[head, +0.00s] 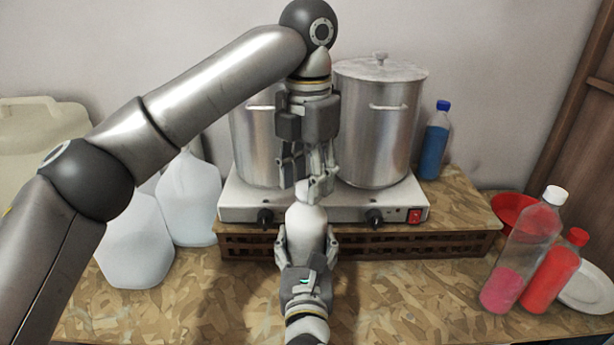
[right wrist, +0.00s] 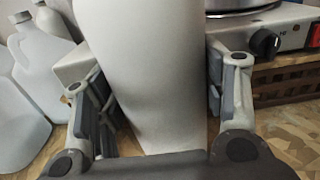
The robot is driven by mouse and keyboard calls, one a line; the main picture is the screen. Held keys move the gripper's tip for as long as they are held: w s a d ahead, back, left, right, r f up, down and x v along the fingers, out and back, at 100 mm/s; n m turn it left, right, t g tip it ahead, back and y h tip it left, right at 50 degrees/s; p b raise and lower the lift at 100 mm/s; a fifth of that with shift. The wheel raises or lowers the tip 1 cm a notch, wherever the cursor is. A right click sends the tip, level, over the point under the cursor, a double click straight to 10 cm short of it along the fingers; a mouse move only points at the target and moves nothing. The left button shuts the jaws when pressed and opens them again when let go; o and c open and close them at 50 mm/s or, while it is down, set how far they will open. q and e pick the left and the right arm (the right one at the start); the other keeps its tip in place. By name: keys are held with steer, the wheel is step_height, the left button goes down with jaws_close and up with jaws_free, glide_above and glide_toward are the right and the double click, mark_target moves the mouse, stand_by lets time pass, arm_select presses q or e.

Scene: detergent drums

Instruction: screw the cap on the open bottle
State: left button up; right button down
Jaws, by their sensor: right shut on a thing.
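A white bottle (head: 306,226) stands upright at the front middle, in front of the stove. My right gripper (head: 306,246) is shut on its body from the front. The bottle also fills the middle of the right wrist view (right wrist: 150,70), between the two fingers of my right gripper (right wrist: 158,110). My left gripper (head: 308,183) points straight down over the bottle, with its fingertips around the bottle's top. The fingertips hide the bottle's mouth, and I cannot make out a cap there or tell whether the fingers are closed on anything.
A two-plate stove (head: 340,208) with two steel pots, one of them at right (head: 378,135), stands right behind the bottle. White jugs (head: 137,250) stand at left. A blue bottle (head: 435,142) is at the back right. Red bottles (head: 552,270) and a plate (head: 590,290) are at right.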

arm_select(q)
steer(key=shift+r, duration=2.2)
steer(key=shift+c, duration=0.2)
